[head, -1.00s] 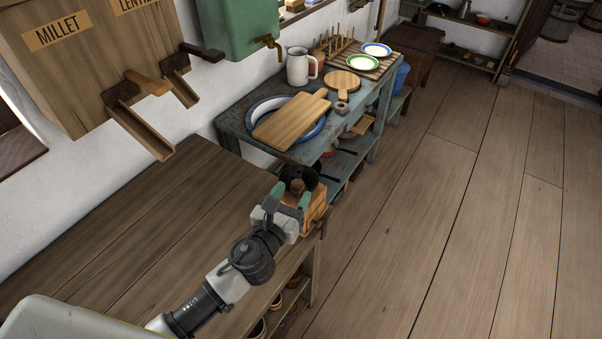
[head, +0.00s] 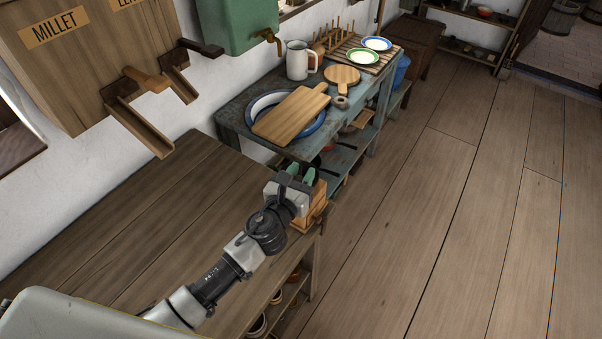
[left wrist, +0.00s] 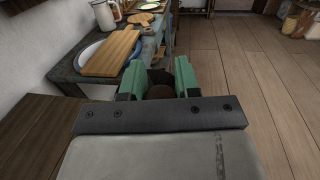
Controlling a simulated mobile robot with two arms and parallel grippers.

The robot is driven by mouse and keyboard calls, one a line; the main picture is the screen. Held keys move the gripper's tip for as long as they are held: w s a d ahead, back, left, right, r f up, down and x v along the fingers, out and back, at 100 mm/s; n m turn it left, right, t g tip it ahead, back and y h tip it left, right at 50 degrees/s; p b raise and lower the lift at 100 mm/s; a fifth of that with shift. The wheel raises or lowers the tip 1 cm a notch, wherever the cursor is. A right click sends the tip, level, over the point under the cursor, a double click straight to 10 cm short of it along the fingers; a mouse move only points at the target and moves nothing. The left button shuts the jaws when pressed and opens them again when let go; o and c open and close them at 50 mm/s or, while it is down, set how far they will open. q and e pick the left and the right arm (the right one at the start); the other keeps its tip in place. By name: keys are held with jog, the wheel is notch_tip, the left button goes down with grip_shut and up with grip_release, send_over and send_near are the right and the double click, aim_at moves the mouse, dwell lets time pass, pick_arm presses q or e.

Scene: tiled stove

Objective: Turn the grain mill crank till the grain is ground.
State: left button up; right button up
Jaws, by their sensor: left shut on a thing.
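The grain mill (head: 316,207) is a wooden box at the far right corner of the plank counter. My left gripper (head: 301,172) is over it and hides most of its top. In the left wrist view, the green fingers of my left gripper (left wrist: 158,80) are shut on a round brown knob (left wrist: 160,92), which looks like the crank's handle. A dark part of the mill shows just beyond the knob. The crank arm and the grain are hidden. My right gripper is in neither view.
The plank counter (head: 150,225) is bare to the left of the mill. Behind the mill stands a blue-grey table (head: 232,124) with a cutting board (head: 291,116), a mug (head: 297,60) and plates. Wooden grain chutes (head: 139,128) hang on the wall. Open floor lies right.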

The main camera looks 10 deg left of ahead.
pick_arm(q)
grip_shut()
jog(key=shift+a+h, duration=0.1)
jog(key=shift+h, duration=0.2)
